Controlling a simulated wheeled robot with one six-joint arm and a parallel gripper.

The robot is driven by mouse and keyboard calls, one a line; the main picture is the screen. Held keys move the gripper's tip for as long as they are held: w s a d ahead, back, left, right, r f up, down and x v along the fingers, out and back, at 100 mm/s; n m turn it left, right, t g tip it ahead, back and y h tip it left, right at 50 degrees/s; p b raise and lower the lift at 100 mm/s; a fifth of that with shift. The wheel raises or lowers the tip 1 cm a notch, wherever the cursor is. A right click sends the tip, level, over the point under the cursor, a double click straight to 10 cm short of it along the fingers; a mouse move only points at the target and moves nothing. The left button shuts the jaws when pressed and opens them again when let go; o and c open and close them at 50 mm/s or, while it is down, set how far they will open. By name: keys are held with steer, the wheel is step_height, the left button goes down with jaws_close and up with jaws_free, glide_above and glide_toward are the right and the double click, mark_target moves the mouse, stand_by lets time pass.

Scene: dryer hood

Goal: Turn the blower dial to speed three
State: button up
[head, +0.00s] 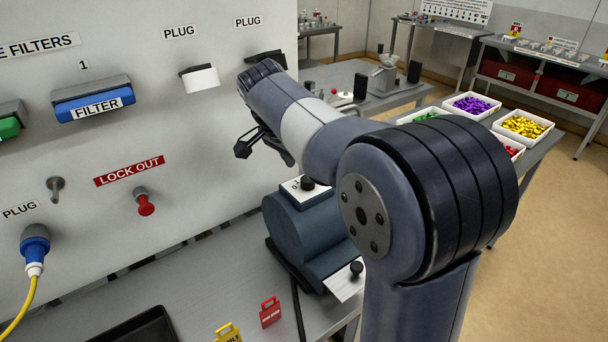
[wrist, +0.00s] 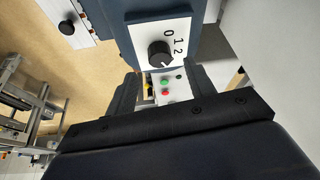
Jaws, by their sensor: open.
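The blower dial is a black round knob (wrist: 160,52) on a white plate (wrist: 143,31) marked 0, 1 and 2; a 3 is not readable. A pale mark shows at the knob's lower right edge, but its exact setting is too small to tell. The plate sits on the dark blue-grey blower (head: 300,235); in the head view the dial (head: 307,183) is on its top. My gripper (head: 265,151) is open and empty, apart from the dial, above and left of it in the head view. In the wrist view the dial lies just beyond the gap between the fingers (wrist: 162,90).
A second black knob (head: 356,268) on a white card is on the blower's lower front. The grey panel (head: 110,215) with plugs and a red lock-out knob (head: 146,205) stands close on the left. Red (head: 270,312) and yellow tags and a black tray are on the bench.

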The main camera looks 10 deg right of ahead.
steer(key=v, duration=0.6)
steer(key=x, duration=1)
steer(key=shift+d+f+p, duration=0.1)
steer(key=shift+f+p, duration=0.25)
steer(key=shift+p, duration=0.05)
steer(key=shift+r, duration=0.15)
